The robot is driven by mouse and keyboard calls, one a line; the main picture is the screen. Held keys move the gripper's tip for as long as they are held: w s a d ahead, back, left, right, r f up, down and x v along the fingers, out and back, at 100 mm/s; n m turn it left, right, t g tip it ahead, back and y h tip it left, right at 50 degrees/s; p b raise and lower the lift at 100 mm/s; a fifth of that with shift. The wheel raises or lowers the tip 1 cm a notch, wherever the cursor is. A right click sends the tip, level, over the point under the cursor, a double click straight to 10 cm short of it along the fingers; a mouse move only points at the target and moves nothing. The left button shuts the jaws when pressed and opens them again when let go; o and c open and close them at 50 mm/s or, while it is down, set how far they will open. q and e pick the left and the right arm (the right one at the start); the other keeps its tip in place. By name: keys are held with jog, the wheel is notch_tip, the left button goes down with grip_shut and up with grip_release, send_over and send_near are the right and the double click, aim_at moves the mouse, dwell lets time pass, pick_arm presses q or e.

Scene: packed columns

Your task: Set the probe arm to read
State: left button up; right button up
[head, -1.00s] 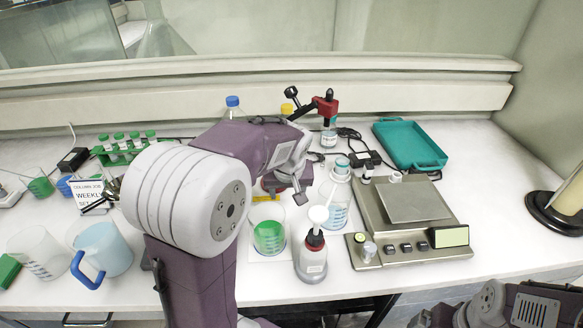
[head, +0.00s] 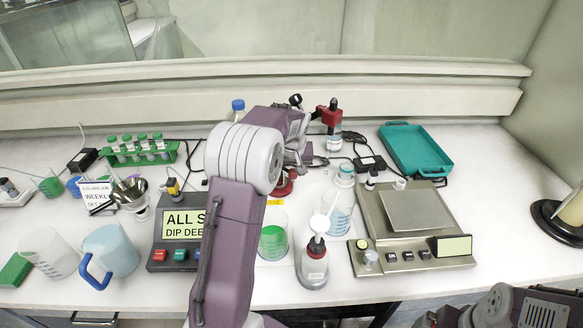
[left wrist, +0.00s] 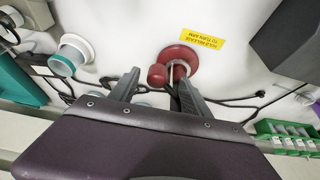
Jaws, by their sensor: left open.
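The probe arm has a red head (head: 329,116) with a black probe at the back middle of the bench in the head view. Its red round base (head: 285,184) is partly hidden by my left arm. The left wrist view shows a red disc (left wrist: 181,57) with a smaller red knob (left wrist: 157,75) beside it. My left gripper (head: 297,150) is high near the stand, largely hidden by its own wrist. In the left wrist view the gripper (left wrist: 157,88) is open, its fingers apart with the knob between them in the picture; contact cannot be told. A display (head: 180,225) reads "ALL S… DIP DEE…", partly covered.
A beaker with green liquid (head: 273,240), a dispenser bottle (head: 314,265) and a balance (head: 410,250) stand right of my left arm. A yellow label (left wrist: 199,40) lies by the red disc. Black cables run behind. A teal tray (head: 415,150) is back right.

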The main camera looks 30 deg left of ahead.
pick_arm(q)
jog(key=shift+f, duration=0.3)
